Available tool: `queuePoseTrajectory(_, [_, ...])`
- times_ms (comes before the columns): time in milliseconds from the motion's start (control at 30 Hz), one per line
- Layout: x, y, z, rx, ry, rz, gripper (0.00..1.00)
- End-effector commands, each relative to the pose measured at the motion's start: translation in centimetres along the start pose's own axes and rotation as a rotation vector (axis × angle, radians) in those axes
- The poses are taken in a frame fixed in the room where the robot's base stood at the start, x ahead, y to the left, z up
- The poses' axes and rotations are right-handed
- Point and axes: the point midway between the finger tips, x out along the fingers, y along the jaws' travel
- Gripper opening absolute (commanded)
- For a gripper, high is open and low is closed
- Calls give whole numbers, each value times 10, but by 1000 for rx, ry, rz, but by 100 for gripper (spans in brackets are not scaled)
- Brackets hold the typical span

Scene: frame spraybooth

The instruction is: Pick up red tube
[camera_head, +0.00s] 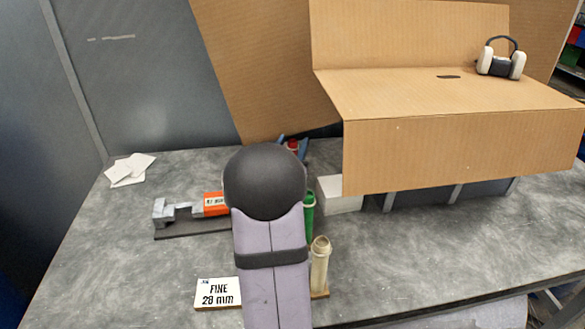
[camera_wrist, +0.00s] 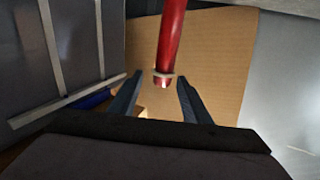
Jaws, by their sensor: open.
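The red tube (camera_wrist: 170,42) runs down from the top edge of the wrist view. Its end with a pale ring sits between the two fingertips of my gripper (camera_wrist: 160,88), with a gap on each side. My gripper is open. In the head view only a small red part of the tube (camera_head: 293,146) shows behind my arm, between the blue fingers of my gripper (camera_head: 292,150). My arm hides the rest of the tube and its base there.
A green tube (camera_head: 309,218) and a cream tube (camera_head: 320,266) stand right of my arm. A "FINE 28 mm" card (camera_head: 217,292) lies in front. A grey fixture with an orange block (camera_head: 214,204) is left. A cardboard booth (camera_head: 450,150) stands right; the left table is mostly clear.

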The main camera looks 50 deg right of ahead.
Motion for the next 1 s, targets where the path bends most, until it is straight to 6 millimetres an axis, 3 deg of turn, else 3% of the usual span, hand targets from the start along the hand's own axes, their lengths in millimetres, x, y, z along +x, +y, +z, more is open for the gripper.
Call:
queuePoseTrajectory(267, [8, 0, 0, 0, -1, 1, 44])
queuePoseTrajectory(700, [51, -3, 1, 1, -1, 1, 44])
queuePoseTrajectory(1000, [55, -3, 2, 0, 0, 0, 44])
